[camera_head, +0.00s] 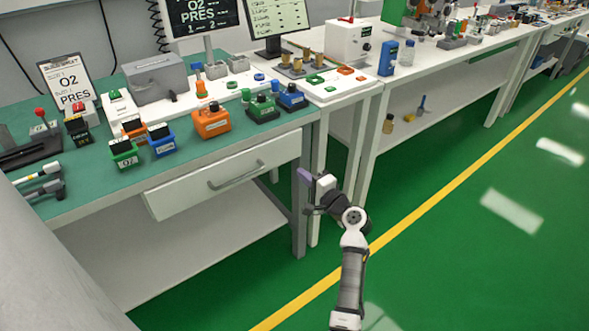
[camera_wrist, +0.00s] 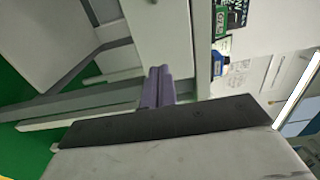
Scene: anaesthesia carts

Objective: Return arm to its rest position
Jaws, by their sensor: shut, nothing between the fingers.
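My arm reaches up from the bottom of the head view, bent at its elbow over the green floor. My gripper (camera_head: 305,176) is in front of the right end of the green-topped bench, beside its front leg and below the bench top. In the wrist view the two purple fingers (camera_wrist: 158,86) lie together with nothing between them. They point toward the bench's pale frame and a white panel. From these views I cannot tell whether the fingertips touch the bench.
The green-topped bench (camera_head: 80,177) carries orange, green and blue bottle-like units and a clipboard. Its white drawer (camera_head: 225,178) has a grey handle. White benches (camera_head: 450,65) continue to the right. Open green floor (camera_head: 480,270) with a yellow line lies right of my arm.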

